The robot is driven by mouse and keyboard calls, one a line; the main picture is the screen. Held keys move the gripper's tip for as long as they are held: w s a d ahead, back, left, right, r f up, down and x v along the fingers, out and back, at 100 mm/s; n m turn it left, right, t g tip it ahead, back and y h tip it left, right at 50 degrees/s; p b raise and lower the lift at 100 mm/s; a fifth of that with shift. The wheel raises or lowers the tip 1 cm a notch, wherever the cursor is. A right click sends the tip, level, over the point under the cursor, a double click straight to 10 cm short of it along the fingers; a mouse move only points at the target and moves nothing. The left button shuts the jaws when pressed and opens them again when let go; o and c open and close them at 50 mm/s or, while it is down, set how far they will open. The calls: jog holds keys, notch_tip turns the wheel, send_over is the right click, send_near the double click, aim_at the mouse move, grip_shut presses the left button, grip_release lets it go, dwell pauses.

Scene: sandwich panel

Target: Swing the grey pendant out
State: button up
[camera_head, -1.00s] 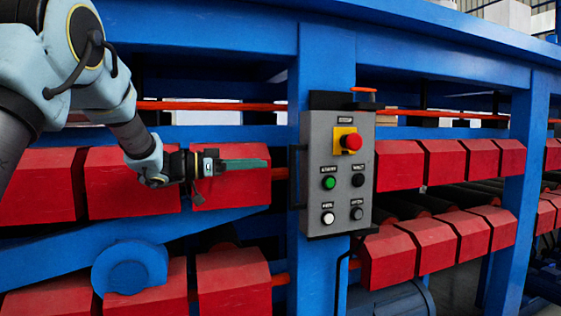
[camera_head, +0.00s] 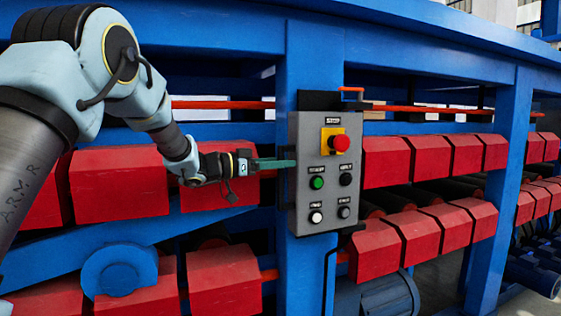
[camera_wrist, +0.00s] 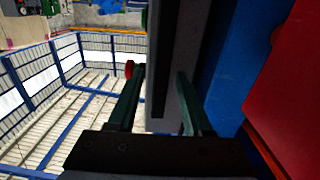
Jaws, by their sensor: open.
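The grey pendant (camera_head: 325,210) is a control box mounted upright at the blue post, with a red mushroom button on a yellow plate (camera_head: 333,141), a green button and several small dark or white buttons. A dark upright handle (camera_head: 283,187) shows at its left side. My gripper (camera_head: 292,163) is at that left side, its green fingers level with the handle. In the wrist view, my open gripper (camera_wrist: 158,75) has a finger on each side of the pendant's narrow side and a dark strip, likely the handle (camera_wrist: 163,60). I cannot tell whether the fingers touch.
The blue post (camera_head: 303,265) stands behind the pendant. Red blocks (camera_head: 222,278) line the blue frame left and right. An orange rail (camera_head: 222,104) runs behind.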

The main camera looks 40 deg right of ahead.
jog(key=shift+c, duration=0.2)
grip_shut()
dwell(1.1)
